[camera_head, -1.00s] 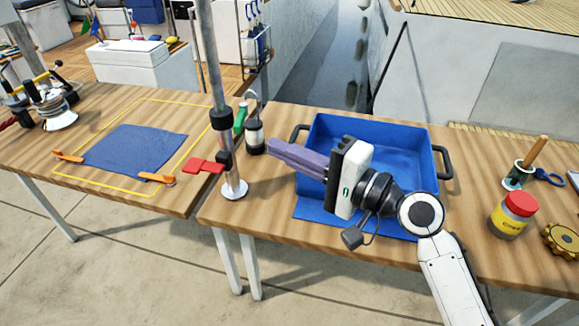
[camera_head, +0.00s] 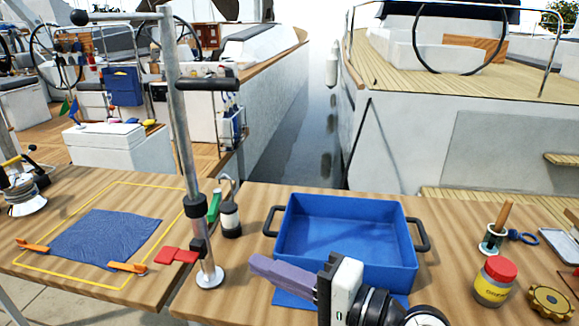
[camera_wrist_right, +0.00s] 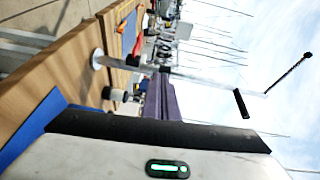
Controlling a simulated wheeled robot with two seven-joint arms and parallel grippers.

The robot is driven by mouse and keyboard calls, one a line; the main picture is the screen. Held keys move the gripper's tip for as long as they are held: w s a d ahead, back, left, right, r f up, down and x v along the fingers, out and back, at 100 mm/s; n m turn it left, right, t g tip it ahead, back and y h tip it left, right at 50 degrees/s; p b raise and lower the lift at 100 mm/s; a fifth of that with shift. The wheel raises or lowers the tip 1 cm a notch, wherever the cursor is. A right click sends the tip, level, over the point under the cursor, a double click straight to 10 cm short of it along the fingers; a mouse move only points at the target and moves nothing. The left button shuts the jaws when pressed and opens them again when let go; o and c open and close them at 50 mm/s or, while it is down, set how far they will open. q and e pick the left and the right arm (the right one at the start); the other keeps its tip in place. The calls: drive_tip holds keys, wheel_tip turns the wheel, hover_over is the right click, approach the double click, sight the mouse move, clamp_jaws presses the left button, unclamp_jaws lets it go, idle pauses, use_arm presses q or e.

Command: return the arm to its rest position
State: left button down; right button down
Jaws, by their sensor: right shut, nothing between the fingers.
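My right arm comes in at the bottom of the head view. Its gripper (camera_head: 284,277) has purple fingers that are together, with nothing between them. The fingers point left, in front of the blue bin (camera_head: 385,262). In the right wrist view the purple fingers (camera_wrist_right: 160,98) also show closed and empty, with a metal pole beyond them. The bin looks empty in the part I can see. A flat blue piece (camera_head: 290,299) lies under and in front of it, partly hidden by my gripper. My left gripper is not in view.
A blue cloth (camera_head: 105,238) lies within a yellow outline, with orange clips. A red-lidded jar (camera_head: 495,283) and a brass gear (camera_head: 550,302) are at right. A gap separates the tables.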

drive_tip(key=s+d+f+n+h, duration=0.2)
drive_tip(key=s+d+f+h, duration=0.15)
drive_tip(key=f, duration=0.25)
drive_tip(key=s+d+f+n+g+h, duration=0.1)
drive_tip(key=s+d+f+h, duration=0.1)
drive_tip(key=s+d+f, duration=0.3)
drive_tip(key=s+d+f+n+h, duration=0.1)
drive_tip(key=d+f+n+h, duration=0.15)
drive_tip(key=f, duration=0.35)
drive_tip(key=s+d+f+n+g+h, duration=0.2)
drive_tip(key=s+d+f+g+h, duration=0.35)
drive_tip(key=s+d, duration=0.85)
drive_tip(key=w+a+f+t, duration=0.1)
drive_tip(key=w+f+t, duration=0.1)
drive_tip(key=f, duration=0.5)
drive_tip(key=w+a+f+t, duration=0.2)
drive_tip(key=w+f+t, duration=0.1)
drive_tip(key=f+t, duration=0.2)
wheel_tip(320, 180, down, 2)
drive_tip(key=shift+f, duration=0.25)
